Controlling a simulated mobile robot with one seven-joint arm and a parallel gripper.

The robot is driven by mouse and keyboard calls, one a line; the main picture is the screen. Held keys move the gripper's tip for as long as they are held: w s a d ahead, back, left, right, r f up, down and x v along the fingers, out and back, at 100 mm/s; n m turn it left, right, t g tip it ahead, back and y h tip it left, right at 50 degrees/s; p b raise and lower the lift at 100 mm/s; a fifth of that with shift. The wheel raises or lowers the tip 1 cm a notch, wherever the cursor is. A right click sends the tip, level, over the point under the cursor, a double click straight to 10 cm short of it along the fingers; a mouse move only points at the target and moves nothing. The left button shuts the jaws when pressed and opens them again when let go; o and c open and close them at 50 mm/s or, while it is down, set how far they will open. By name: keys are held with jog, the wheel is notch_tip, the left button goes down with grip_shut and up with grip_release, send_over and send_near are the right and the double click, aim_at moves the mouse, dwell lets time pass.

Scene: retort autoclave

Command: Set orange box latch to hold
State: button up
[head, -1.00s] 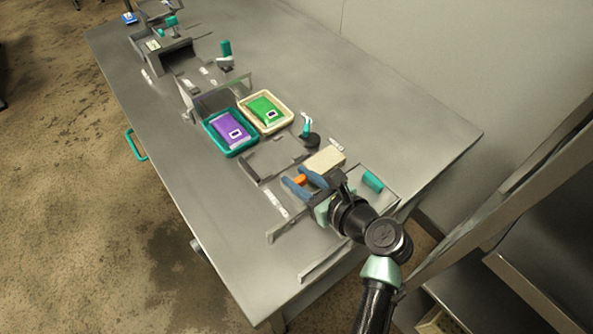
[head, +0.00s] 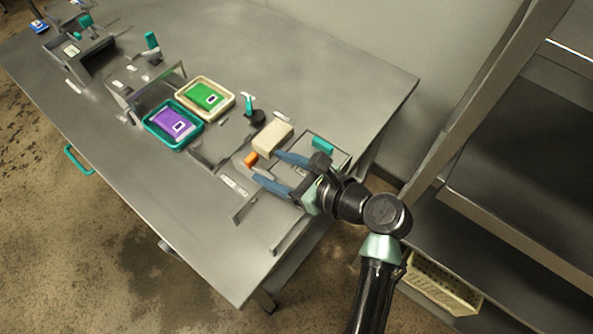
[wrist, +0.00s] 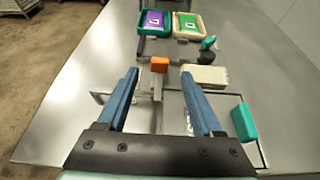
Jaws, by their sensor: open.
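The orange box latch (head: 251,159) is a small orange block beside a cream box (head: 273,138) near the right end of the steel table. It also shows in the wrist view (wrist: 159,64), beyond my fingertips and between their lines. My gripper (head: 264,165) has blue fingers, spread open and empty. In the head view the fingertips lie just right of and below the orange latch; in the wrist view (wrist: 163,78) a gap shows between tips and latch. I cannot read which setting the latch is at; small labels (head: 235,185) near it are too small to read.
A teal tray (head: 149,132) holds a purple pouch and a cream tray (head: 228,113) holds a green pouch. A teal-topped lever (head: 249,103) and a teal block (head: 323,145) stand nearby. A steel rack (head: 480,215) stands right of the table.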

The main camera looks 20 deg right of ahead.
jog(key=v, duration=0.6)
dwell(0.4)
jog(key=w+a+r+n+t+h+p, duration=0.15)
jog(key=w+r+n, duration=0.35)
jog(key=r, duration=0.5)
jog(key=w+r+n+t+h+p, duration=0.1)
jog(key=w+r+n+t+h, duration=0.15)
jog(key=r+n, duration=0.55)
jog(key=w+a+r+n+t+h+p, duration=0.1)
jog(key=w+r+n+t+h+p, duration=0.2)
jog(key=r, duration=0.9)
jog(key=s+a+r+n+t, duration=0.2)
jog(key=s+r+n+t, duration=0.1)
jog(key=r, duration=0.7)
jog(key=s+a+r+n+t+p, duration=0.1)
jog(key=s+r+n, duration=0.4)
jog(key=r, duration=0.5)
jog(key=s+a+r+n+t, duration=0.3)
jog(key=s+r+n+t, duration=0.1)
jog(key=r, duration=0.5)
jog(key=shift+s+a+r+n+t+h, duration=0.3)
jog(key=shift+a+r+n+t+h, duration=0.1)
jog(key=shift+t, duration=0.4)
